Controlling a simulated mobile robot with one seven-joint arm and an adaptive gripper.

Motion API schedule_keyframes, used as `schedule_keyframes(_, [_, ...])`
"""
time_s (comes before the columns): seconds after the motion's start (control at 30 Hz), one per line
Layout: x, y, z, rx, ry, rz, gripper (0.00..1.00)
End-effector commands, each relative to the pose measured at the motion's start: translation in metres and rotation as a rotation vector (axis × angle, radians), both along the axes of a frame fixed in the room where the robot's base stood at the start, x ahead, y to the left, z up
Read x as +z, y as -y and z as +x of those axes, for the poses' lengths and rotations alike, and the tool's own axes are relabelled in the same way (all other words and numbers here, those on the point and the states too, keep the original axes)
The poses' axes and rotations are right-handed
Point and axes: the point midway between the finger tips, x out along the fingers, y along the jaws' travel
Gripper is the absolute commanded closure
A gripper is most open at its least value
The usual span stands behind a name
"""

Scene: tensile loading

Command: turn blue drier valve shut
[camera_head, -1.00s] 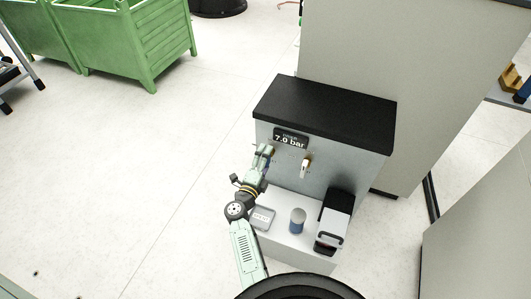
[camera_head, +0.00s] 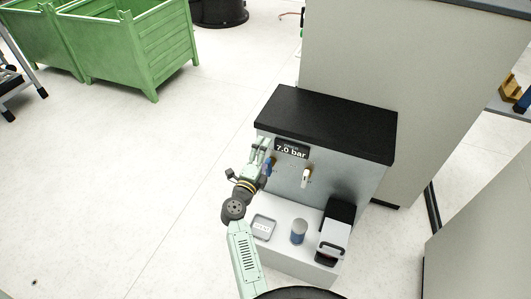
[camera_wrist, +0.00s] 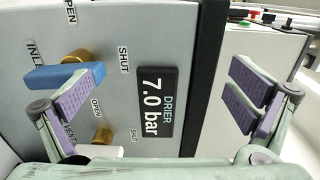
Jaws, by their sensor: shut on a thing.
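The blue drier valve handle (camera_wrist: 62,76) sits on a brass stem on the grey panel, in the left of the wrist view, between the OPEN and SHUT labels. It also shows in the head view (camera_head: 268,166), below the display. My gripper (camera_wrist: 165,95) is at the panel. Its left finger overlaps the handle's near end, and its pad appears to touch it. The right finger stands well apart, with a wide gap between the pads. The drier display (camera_wrist: 154,102) reads 7.0 bar. The finger hides part of the handle.
A white-handled vent valve (camera_head: 306,177) is to the right of the blue one. A tray (camera_head: 263,228), a blue-and-grey cylinder (camera_head: 299,231) and a black-and-white device (camera_head: 333,235) stand on the ledge below. Open floor lies to the left.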

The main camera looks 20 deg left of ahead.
Motion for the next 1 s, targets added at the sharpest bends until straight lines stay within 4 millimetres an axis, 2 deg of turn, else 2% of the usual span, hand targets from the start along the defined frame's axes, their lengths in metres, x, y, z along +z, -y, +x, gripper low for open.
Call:
schedule_keyframes(0.03, [0.005, 0.002, -0.001, -0.003, 0.006, 0.001, 0.13])
schedule_keyframes(1.0, [-0.002, -0.003, -0.072, 0.002, -0.006, 0.001, 0.13])
